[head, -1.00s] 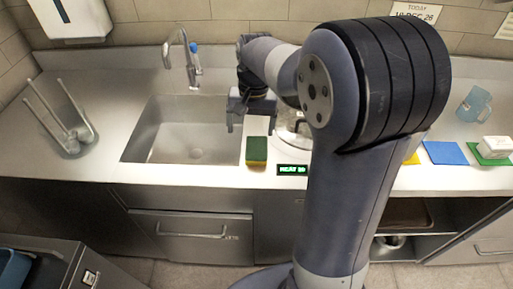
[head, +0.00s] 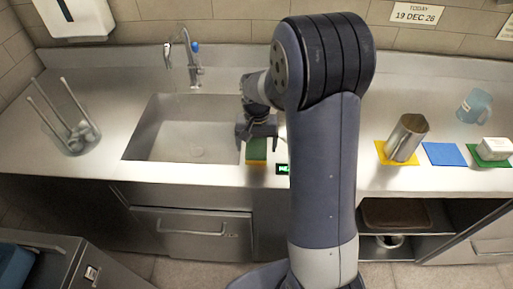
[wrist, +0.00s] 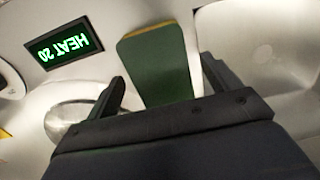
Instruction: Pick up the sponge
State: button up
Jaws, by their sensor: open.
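The sponge (head: 256,151) is green on top with a yellow layer. It stands on the counter just right of the sink, near the front edge. In the wrist view the sponge (wrist: 157,67) shows its green face between the two fingers, slightly ahead of them. My gripper (head: 257,143) is over the sponge, with a finger on either side in the head view. It also shows in the wrist view (wrist: 163,80), open, with nothing gripped. I cannot tell whether either finger touches the sponge.
The sink (head: 185,130) lies left of the sponge. A green-lit "HEAT 20" display (wrist: 62,43) is close beside it. A metal cup (head: 407,138) stands on a yellow mat (head: 383,153), right of my arm. A blue mat (head: 444,154) is further right. A round metal object (wrist: 72,122) is near the gripper.

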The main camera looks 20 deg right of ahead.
aim_at(256, 146)
jog(key=shift+f, duration=0.45)
jog(key=shift+c, duration=0.2)
jog(key=c, duration=1)
notch_tip(256, 146, up, 10)
jog(key=shift+r+b, duration=0.1)
jog(key=shift+b, duration=0.35)
